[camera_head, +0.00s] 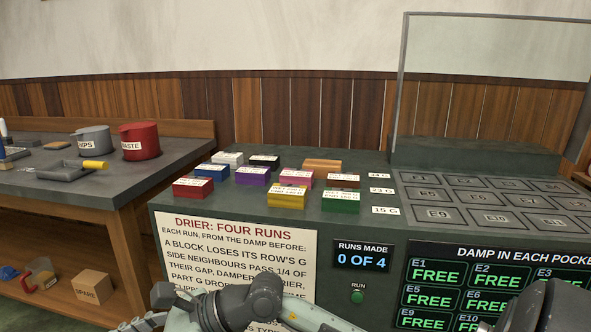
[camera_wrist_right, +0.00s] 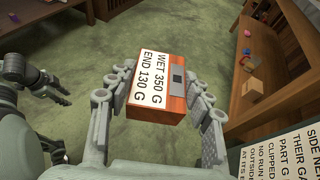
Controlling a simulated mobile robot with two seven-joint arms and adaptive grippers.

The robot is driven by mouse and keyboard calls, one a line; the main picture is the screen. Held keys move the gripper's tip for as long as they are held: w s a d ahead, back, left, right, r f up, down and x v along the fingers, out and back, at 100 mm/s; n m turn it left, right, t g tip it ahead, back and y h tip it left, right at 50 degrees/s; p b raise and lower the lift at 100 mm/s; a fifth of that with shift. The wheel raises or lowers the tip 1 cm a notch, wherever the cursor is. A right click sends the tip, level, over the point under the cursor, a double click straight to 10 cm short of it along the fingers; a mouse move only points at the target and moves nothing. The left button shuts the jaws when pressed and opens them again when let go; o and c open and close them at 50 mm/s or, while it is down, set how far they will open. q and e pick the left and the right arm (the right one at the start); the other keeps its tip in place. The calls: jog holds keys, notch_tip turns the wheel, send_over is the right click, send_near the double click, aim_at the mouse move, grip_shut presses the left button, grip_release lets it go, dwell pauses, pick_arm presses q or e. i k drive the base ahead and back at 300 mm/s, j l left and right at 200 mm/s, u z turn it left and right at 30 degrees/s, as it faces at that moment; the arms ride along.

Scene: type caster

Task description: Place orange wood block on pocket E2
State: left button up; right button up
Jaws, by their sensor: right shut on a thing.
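The orange wood block (camera_wrist_right: 160,85) is in the right wrist view, with a white label reading WET 350 G, END 130 G. My right gripper (camera_wrist_right: 165,92) is shut on it, one finger at each side, above the green floor. My left gripper (camera_wrist_right: 38,82) is at the left of that view, fingers apart and empty. Pocket E2 (camera_head: 474,182) is in the back row of the pocket grid; its small mark is hard to read. It looks empty, and the screen shows E2 FREE. The head view does not show the held block.
Several labelled blocks, including a yellow one (camera_head: 286,201), stand on the drier top (camera_head: 240,214) left of the pockets. A tan block (camera_head: 322,163) lies behind them. A glass panel (camera_head: 480,50) rises behind the grid. A side bench (camera_head: 60,195) holds a red pot (camera_head: 139,142).

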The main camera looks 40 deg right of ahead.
aim_at(464, 182)
jog(key=k+l+u, duration=0.3)
jog(key=k+l, duration=0.6)
jog(key=k, duration=0.15)
jog(key=k+l+u, duration=0.1)
jog(key=k+l, duration=0.2)
jog(key=k, duration=0.1)
